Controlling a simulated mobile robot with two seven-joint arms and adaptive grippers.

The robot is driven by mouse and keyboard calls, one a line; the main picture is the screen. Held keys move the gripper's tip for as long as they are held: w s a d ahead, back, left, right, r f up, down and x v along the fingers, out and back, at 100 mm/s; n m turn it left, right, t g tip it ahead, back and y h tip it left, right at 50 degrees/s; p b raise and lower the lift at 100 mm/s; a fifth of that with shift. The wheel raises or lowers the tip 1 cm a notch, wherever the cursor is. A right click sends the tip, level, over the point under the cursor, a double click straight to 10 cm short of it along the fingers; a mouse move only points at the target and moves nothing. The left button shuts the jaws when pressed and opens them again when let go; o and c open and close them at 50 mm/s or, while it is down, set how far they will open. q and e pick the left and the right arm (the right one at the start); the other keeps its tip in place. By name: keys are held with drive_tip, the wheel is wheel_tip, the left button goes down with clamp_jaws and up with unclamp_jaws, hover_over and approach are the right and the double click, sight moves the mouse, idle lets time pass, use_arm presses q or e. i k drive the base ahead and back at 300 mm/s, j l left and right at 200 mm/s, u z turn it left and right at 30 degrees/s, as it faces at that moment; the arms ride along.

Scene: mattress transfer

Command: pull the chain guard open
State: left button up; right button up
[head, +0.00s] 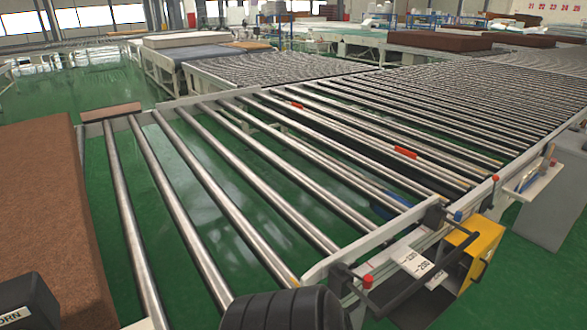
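A yellow box-shaped housing (478,250), which may be the chain guard, sits at the right end of the near roller conveyor (345,262), below its side rail. Its yellow face is partly hidden by a dark bar frame (405,252) with curved ends. I cannot tell whether the housing is open or shut. I make out neither of my grippers in this view.
Bare metal rollers run back over a green floor (180,165). A brown mattress block (45,190) stands at the left. A black ribbed cylinder (285,310) fills the bottom middle. Red knobs (367,281) sit by the rail, and a grey panel (550,215) stands at the right.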

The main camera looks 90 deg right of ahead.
sight(483, 248)
drive_tip(key=z, duration=4.2)
